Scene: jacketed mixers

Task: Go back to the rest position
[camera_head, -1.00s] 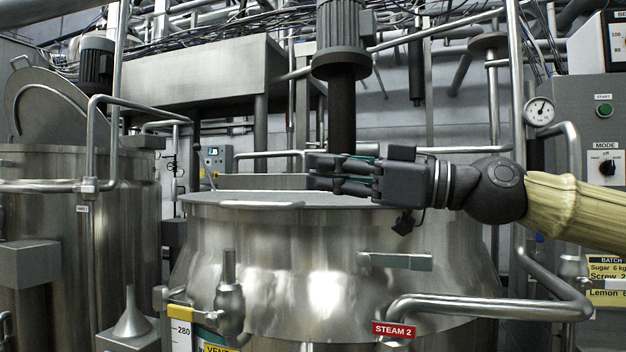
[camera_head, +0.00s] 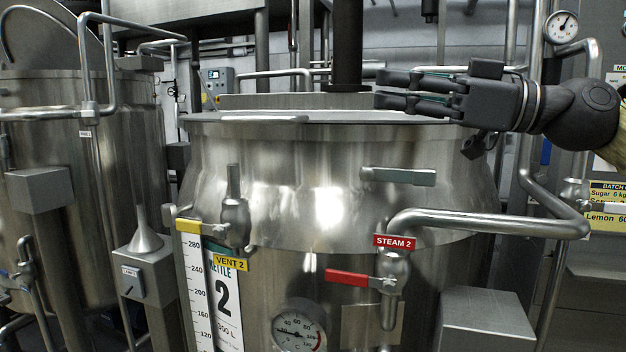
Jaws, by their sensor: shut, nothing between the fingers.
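My gripper (camera_head: 380,88) is in the upper right of the head view, dark grey, with its fingers pointing left. It is shut and empty. In the picture it lies over the right part of the rim of a large steel kettle (camera_head: 300,175) labelled 2. I cannot tell how far it is above or in front of the rim. My arm runs off the right edge of the picture.
The kettle's front has a red valve handle (camera_head: 347,278) below a STEAM 2 label (camera_head: 394,241), a VENT 2 label (camera_head: 231,263) and a dial gauge (camera_head: 298,328). A grey box (camera_head: 485,322) stands at lower right. Another steel vessel (camera_head: 120,190) stands left. Pipes run along the right.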

